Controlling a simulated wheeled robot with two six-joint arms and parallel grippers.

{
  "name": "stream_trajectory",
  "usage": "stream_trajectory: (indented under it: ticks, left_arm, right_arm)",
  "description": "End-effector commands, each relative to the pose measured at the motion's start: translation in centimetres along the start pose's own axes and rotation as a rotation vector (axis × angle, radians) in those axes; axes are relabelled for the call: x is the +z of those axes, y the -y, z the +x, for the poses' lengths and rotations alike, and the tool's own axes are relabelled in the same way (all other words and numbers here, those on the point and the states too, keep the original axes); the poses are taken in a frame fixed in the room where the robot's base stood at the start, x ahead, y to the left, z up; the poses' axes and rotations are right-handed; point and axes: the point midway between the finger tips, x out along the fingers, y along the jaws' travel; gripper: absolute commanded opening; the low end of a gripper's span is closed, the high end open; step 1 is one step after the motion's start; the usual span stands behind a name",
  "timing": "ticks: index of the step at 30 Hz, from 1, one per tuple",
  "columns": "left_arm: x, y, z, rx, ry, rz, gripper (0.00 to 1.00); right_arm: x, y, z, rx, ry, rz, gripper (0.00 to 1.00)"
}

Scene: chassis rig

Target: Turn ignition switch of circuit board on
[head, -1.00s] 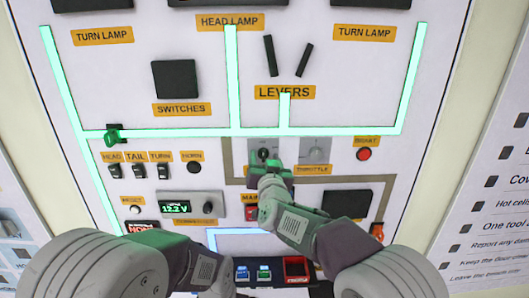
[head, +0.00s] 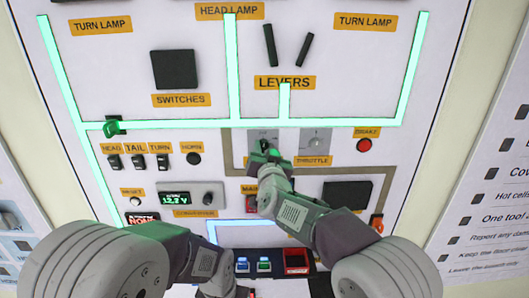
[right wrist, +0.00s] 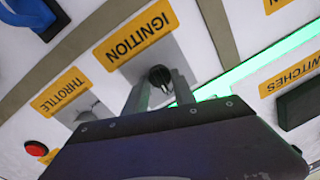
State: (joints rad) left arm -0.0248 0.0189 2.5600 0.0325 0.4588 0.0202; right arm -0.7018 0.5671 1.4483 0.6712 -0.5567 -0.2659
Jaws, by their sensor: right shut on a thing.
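The circuit board (head: 215,75) is an upright white panel with yellow labels. Its ignition switch is a small black knob on a grey plate, clear in the right wrist view (right wrist: 160,77) under the label IGNITION (right wrist: 135,33). In the head view my right gripper (head: 264,152) covers most of the knob. In the right wrist view its two fingers (right wrist: 160,92) stand on either side of the knob and are shut on it. My left gripper (head: 215,284) is low at the bottom edge of the head view, away from the switch, and its fingers cannot be made out.
The throttle knob (head: 316,142) is just right of the ignition plate, with a red brake button (head: 364,145) beyond. A green key-like piece (head: 113,127) sits at the left on a glowing green strip (head: 180,124). Two black levers (head: 288,47) stand above.

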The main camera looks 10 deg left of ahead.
Motion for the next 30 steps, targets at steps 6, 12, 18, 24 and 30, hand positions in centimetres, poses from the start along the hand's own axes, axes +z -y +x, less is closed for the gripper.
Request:
stream_trajectory:
  ticks: [6, 12, 18, 24, 30]
  left_arm:
    - [0.3, 0.1, 2.5, 0.000, 0.000, 0.000, 0.00]
    - [0.5, 0.1, 4.3, 0.000, 0.000, 0.000, 0.00]
    - [0.6, 0.1, 5.7, 0.000, 0.000, 0.000, 0.00]
    - [0.7, 0.1, 6.8, 0.000, 0.000, 0.000, 0.00]
    - [0.8, 0.1, 7.5, 0.000, 0.000, 0.000, 0.00]
  right_arm:
    - [0.5, -0.2, 0.0, -0.005, -0.019, 0.178, 0.00]
    - [0.5, -0.2, 0.0, -0.009, -0.034, 0.368, 0.00]
    - [0.5, -0.2, 0.0, -0.012, -0.049, 0.552, 0.00]
    - [0.5, -0.2, 0.0, -0.015, -0.062, 0.713, 0.00]
    - [0.4, -0.2, 0.0, -0.017, -0.072, 0.835, 0.00]
